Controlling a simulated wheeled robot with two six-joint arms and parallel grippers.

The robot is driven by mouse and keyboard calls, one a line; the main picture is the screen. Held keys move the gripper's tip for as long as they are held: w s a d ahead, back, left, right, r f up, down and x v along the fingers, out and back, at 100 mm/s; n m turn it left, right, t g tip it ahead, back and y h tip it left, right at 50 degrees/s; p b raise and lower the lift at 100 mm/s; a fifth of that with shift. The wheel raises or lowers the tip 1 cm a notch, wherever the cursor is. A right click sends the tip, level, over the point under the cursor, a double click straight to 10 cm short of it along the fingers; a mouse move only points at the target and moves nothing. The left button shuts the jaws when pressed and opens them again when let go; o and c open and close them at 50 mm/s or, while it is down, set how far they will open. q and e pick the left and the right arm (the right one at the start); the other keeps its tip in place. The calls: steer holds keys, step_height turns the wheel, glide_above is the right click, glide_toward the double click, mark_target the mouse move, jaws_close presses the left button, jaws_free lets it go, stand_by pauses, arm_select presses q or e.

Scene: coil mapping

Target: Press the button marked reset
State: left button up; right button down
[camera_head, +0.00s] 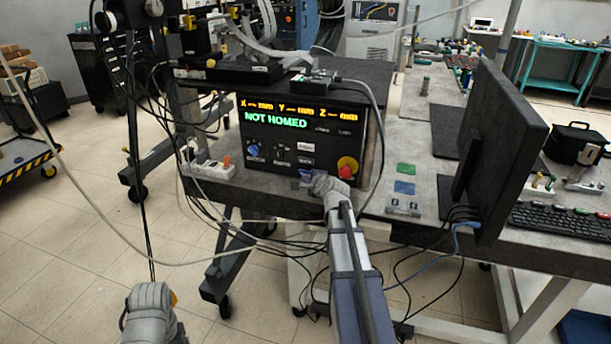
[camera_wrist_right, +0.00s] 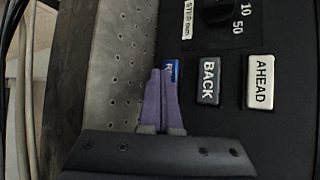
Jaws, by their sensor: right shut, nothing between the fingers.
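The black control box (camera_head: 275,138) stands on the bench, its display reading "NOT HOMED". My right gripper (camera_head: 306,175) is at the lower front of the box, left of the red and yellow stop knob (camera_head: 347,167). In the right wrist view its purple fingers (camera_wrist_right: 161,72) are shut together and empty. Their tips are at a blue button (camera_wrist_right: 173,68) whose label starts with "R"; the rest is hidden behind them. I cannot tell whether they touch it. Of my left arm only a grey part shows at the lower left of the head view.
In the wrist view, the BACK button (camera_wrist_right: 208,80) and the AHEAD button (camera_wrist_right: 260,82) sit beside the blue one. A blue knob (camera_head: 252,151) is on the box's left side. A monitor (camera_head: 490,150) and keyboard (camera_head: 560,220) stand right. Cables hang around the bench.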

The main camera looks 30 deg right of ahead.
steer(key=shift+s+a, duration=0.4)
steer(key=shift+a, duration=0.1)
steer(key=s+a, duration=0.3)
steer(key=shift+s+a, duration=0.15)
steer(key=shift+a, duration=0.25)
stand_by(0.8)
